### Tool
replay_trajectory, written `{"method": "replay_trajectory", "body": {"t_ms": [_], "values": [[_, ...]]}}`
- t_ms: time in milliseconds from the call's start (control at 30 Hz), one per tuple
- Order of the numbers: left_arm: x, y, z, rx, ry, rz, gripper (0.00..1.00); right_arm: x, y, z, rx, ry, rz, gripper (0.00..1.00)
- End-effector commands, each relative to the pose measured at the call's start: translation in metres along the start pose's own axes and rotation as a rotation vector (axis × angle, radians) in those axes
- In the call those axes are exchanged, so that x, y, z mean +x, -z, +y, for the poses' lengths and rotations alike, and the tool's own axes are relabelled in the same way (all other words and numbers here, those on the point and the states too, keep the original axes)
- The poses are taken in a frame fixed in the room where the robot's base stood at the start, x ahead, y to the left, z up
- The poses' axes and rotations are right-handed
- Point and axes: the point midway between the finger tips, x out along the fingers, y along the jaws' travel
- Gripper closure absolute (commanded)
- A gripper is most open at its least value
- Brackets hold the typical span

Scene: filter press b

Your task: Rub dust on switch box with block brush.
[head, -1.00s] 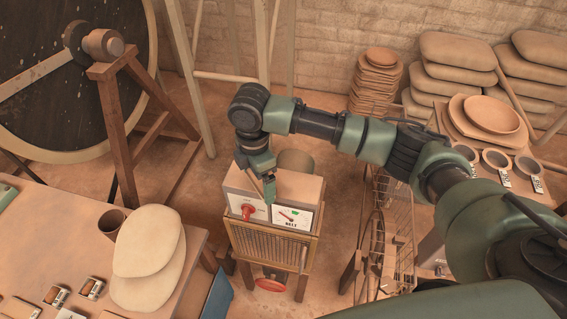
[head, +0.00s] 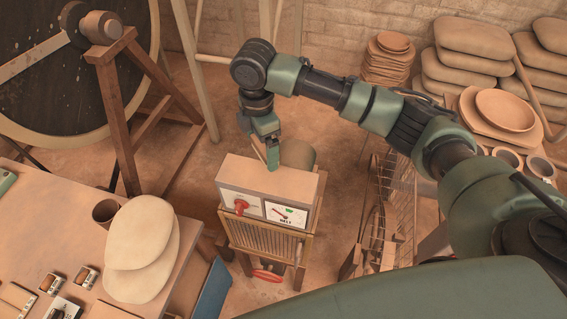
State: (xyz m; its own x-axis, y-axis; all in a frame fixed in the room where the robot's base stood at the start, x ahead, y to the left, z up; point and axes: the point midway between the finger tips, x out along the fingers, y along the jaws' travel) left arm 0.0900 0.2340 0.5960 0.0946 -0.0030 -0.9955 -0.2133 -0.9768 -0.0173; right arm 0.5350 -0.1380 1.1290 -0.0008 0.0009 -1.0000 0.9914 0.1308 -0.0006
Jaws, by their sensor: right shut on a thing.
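The switch box (head: 290,185) stands in the lower middle, with a dusty-looking tan top and a pale front. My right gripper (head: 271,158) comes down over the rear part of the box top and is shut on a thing. That thing is mostly hidden by the fingers; a thin brownish piece (head: 258,149) shows beside them, and I cannot make out the block brush's shape. I cannot tell whether it touches the box. Dust is not distinct from the tan surface. My left gripper is out of view.
A slatted wooden stand (head: 264,240) is under the box. A table (head: 50,210) with pale oval slabs (head: 142,240) and a cup (head: 106,212) is at left. A wire rack (head: 397,205) stands to the right. A large wheel (head: 60,90) is at upper left.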

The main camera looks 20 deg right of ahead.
Motion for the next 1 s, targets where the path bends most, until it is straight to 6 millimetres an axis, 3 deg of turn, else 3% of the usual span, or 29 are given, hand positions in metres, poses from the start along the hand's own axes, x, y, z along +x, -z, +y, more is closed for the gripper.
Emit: {"method": "replay_trajectory", "body": {"t_ms": [233, 500, 1000], "values": [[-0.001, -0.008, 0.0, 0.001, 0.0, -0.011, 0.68, -0.024, 0.0, 0.005, 0.005, -0.003, 0.001, 0.48], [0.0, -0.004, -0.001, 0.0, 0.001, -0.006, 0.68, -0.045, -0.002, 0.009, 0.011, -0.001, 0.001, 0.48], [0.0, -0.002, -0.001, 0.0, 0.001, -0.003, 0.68, -0.047, -0.002, 0.009, 0.011, -0.001, 0.001, 0.48]]}}
